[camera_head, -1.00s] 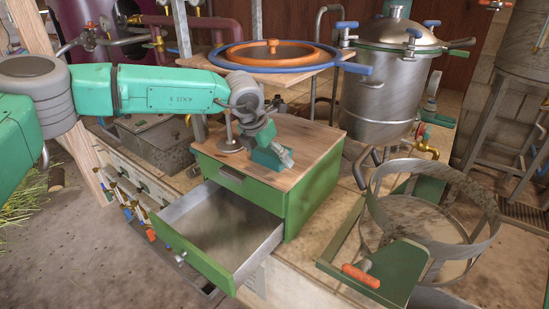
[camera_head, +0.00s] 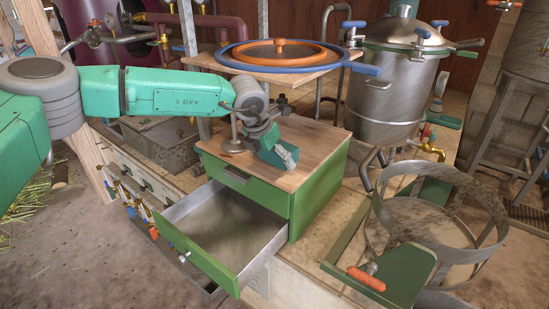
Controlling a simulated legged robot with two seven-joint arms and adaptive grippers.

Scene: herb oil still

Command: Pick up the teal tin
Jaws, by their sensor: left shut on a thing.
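The teal tin (camera_head: 269,153) is a small dark teal shape at my left gripper, over the wooden top of the green drawer cabinet (camera_head: 322,208). My left gripper (camera_head: 283,153) reaches in from the left and is shut on the tin. The gripper's grey parts cover some of the tin. I cannot tell whether the tin touches the wood or is just above it. My right gripper is not in view.
The cabinet's drawer (camera_head: 220,232) stands open and looks empty. A blue-rimmed round sieve or lid (camera_head: 236,57) lies on a wooden shelf behind. A large metal pot (camera_head: 392,98) and an open metal basket frame (camera_head: 497,215) stand at the right.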

